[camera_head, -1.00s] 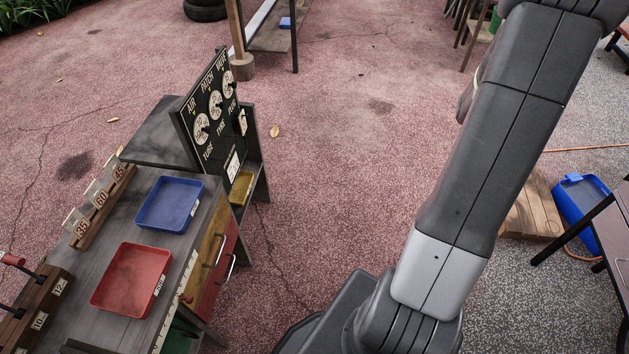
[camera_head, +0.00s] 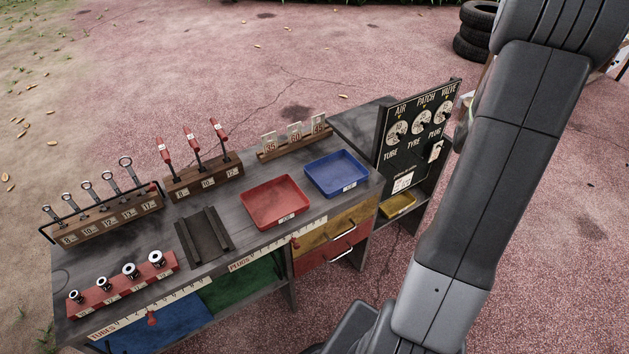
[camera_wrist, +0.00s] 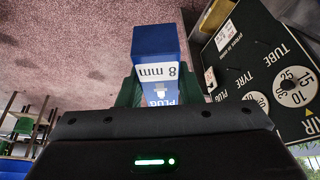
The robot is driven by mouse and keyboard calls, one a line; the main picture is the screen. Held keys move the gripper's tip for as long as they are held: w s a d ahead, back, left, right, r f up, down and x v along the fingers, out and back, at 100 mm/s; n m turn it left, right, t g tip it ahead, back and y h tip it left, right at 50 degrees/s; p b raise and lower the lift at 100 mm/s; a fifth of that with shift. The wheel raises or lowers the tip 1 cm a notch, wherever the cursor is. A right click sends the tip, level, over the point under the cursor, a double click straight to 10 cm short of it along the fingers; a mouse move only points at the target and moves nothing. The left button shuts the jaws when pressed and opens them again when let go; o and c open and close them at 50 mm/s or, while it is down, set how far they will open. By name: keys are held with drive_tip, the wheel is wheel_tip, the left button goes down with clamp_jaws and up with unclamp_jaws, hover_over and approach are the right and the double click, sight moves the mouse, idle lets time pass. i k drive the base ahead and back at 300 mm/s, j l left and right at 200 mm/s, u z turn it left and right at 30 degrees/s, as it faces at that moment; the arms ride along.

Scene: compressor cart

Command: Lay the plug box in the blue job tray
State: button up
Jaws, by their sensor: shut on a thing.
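The plug box (camera_wrist: 158,58) shows in the wrist view as a blue and white box marked "PLUG" and "8 mm". My gripper (camera_wrist: 158,88) is shut on it, with a dark finger on each side of the box. The blue job tray (camera_head: 338,174) lies on the workbench at its right end and looks empty. In the head view my arm fills the right side, and the gripper and the box are out of view.
A red tray (camera_head: 274,202) lies left of the blue tray. A dial board (camera_head: 418,137) stands upright right of the bench. Numbered cards (camera_head: 295,137) stand behind the trays. Wrench and red-handled tool racks, a dark channel block (camera_head: 203,236) and a socket rack (camera_head: 123,287) occupy the left.

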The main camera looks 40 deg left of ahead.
sight(324, 180)
drive_tip(key=u, duration=1.6)
drive_tip(key=l+u, duration=0.2)
drive_tip(key=u, duration=0.2)
drive_tip(key=i+l+u, duration=0.1)
drive_tip(key=l+u, duration=0.45)
drive_tip(key=u, duration=0.25)
drive_tip(key=l, duration=0.85)
